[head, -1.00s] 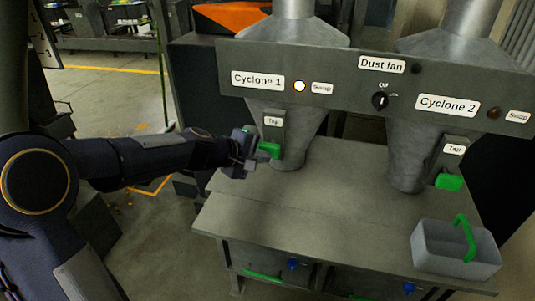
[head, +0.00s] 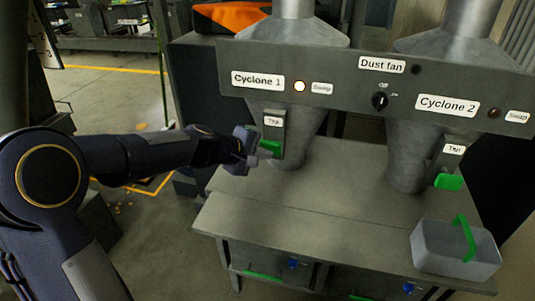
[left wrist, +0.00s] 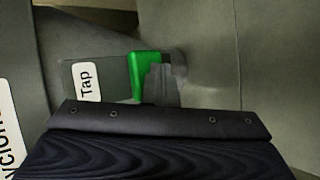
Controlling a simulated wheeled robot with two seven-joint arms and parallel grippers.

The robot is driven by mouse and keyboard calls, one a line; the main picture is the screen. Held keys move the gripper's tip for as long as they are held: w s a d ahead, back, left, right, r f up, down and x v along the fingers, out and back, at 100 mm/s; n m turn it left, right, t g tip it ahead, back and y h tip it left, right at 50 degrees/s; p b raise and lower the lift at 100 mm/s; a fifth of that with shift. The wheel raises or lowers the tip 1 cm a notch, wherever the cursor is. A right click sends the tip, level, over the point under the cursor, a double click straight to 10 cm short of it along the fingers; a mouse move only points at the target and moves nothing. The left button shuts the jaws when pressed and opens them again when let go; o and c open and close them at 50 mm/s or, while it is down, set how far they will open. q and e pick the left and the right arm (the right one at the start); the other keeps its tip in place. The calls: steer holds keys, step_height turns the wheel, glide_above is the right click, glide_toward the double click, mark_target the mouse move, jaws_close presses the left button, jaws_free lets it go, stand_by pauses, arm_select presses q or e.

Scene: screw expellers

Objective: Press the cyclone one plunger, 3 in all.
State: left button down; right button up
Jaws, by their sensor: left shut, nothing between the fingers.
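The cyclone one plunger is a green tab (head: 270,147) under the white "Tap" label (head: 273,121), on the front of the left metal cone (head: 294,142). My left gripper (head: 250,156) is shut and empty, right beside the tab at its left. In the left wrist view the green tab (left wrist: 144,66) shows beside the "Tap" plate (left wrist: 86,84), and my grey fingers (left wrist: 160,85) overlap its lower edge; I cannot tell whether they touch it. The lamp (head: 299,86) by "Cyclone 1" glows whitish. My right gripper is not in view.
Cyclone 2 has its own green tab (head: 448,182) at the right, and its lamp (head: 494,113) is dark. A grey bin (head: 440,250) with a green handle stands on the right of the table (head: 330,210). The table's middle is clear. A dust fan knob (head: 380,101) sits between the cyclones.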

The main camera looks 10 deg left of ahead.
arm_select(q)
steer(key=shift+s, duration=0.15)
steer(key=s+b, duration=0.1)
steer(key=s, duration=0.1)
steer(key=shift+s, duration=0.4)
stand_by(0.3)
steer(key=s, duration=0.5)
steer(key=shift+a, duration=0.15)
stand_by(0.3)
stand_by(2.3)
